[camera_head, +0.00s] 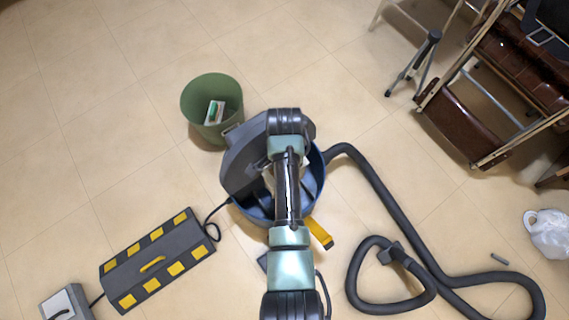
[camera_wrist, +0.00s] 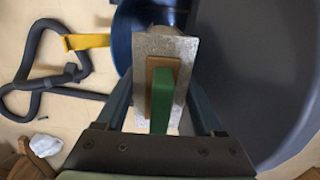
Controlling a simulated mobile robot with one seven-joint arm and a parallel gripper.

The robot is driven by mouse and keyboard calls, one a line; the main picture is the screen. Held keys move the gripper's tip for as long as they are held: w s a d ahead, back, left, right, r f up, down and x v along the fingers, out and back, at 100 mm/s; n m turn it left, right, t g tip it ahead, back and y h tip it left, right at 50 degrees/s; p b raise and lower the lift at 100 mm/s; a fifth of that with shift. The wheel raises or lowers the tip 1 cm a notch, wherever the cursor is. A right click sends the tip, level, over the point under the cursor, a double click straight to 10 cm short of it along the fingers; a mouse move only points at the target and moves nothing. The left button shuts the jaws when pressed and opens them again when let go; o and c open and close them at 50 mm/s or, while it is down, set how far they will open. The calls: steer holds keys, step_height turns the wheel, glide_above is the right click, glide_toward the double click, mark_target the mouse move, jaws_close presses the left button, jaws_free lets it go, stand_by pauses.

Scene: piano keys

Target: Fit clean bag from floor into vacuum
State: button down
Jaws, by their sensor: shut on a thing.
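The vacuum is a blue drum (camera_head: 314,178) with its dark lid (camera_head: 243,160) tipped open to the left in the head view. In the wrist view the drum (camera_wrist: 122,35) is beyond my gripper and the lid (camera_wrist: 255,80) fills the right side. My gripper (camera_wrist: 160,100) is shut on a flat grey bag (camera_wrist: 151,45) with a brown collar and a green tab. The bag is at the drum's opening; how deep it sits I cannot tell. In the head view my arm hides the gripper and the held bag.
A green bin (camera_head: 193,100) behind the vacuum holds a pale piece with green on it. A yellow latch (camera_head: 320,233) sticks out at the drum's front. A hose (camera_head: 385,195) curls right. A black-and-yellow case (camera_head: 140,277) lies front left; a white plastic bag (camera_head: 548,235) lies far right.

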step_height(320, 180, down, 19)
steer(key=b, duration=1.3)
steer(key=shift+f, duration=0.2)
stand_by(4.1)
steer(key=shift+r, duration=0.1)
jaws_free()
